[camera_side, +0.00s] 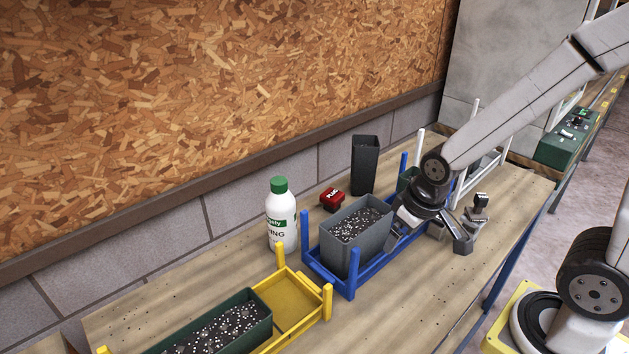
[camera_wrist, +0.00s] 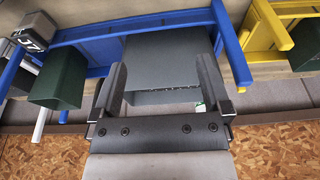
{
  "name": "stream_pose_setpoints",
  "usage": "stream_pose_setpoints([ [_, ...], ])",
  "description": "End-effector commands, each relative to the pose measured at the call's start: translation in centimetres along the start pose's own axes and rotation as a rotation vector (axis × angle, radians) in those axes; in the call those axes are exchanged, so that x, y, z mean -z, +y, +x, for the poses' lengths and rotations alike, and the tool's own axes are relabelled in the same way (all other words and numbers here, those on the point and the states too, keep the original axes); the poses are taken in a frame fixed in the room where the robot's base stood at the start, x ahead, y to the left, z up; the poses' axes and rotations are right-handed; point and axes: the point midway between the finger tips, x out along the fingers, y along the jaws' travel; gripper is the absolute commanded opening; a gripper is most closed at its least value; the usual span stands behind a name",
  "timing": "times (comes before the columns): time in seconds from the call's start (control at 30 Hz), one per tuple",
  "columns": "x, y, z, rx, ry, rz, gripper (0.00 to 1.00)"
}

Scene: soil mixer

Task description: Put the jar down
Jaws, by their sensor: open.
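The jar is a grey open-topped rectangular container (camera_side: 353,252) filled with dark, white-flecked soil. It stands upright in the left part of the blue tray (camera_side: 378,266). My gripper (camera_side: 428,230) is just right of the jar in the side view. In the wrist view, my gripper (camera_wrist: 162,64) is open, with its fingers apart and the jar's grey wall (camera_wrist: 168,65) showing between and beyond them. I cannot tell whether either finger touches the jar. My gripper hides part of the tray's right side.
A yellow tray (camera_side: 328,300) holding a green soil container (camera_side: 262,330) is at the front left. A green pot (camera_wrist: 58,75) and metal piece (camera_side: 477,212) are nearby.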

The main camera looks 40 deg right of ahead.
Motion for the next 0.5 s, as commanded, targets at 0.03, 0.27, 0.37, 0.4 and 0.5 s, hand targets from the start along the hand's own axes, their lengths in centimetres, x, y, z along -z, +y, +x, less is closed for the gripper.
stream_pose_setpoints([
  [0.03, -0.01, 0.0, 0.01, 0.0, -0.001, 0.0, 1.0],
  [0.27, -0.02, 0.0, 0.02, -0.001, -0.003, -0.003, 1.0],
  [0.37, 0.0, 0.08, 0.04, -0.001, -0.004, -0.003, 1.0],
  [0.4, 0.05, 0.2, 0.07, -0.002, -0.005, -0.003, 1.0],
  [0.5, 0.26, 0.8, 0.19, -0.007, -0.013, -0.002, 1.0],
])
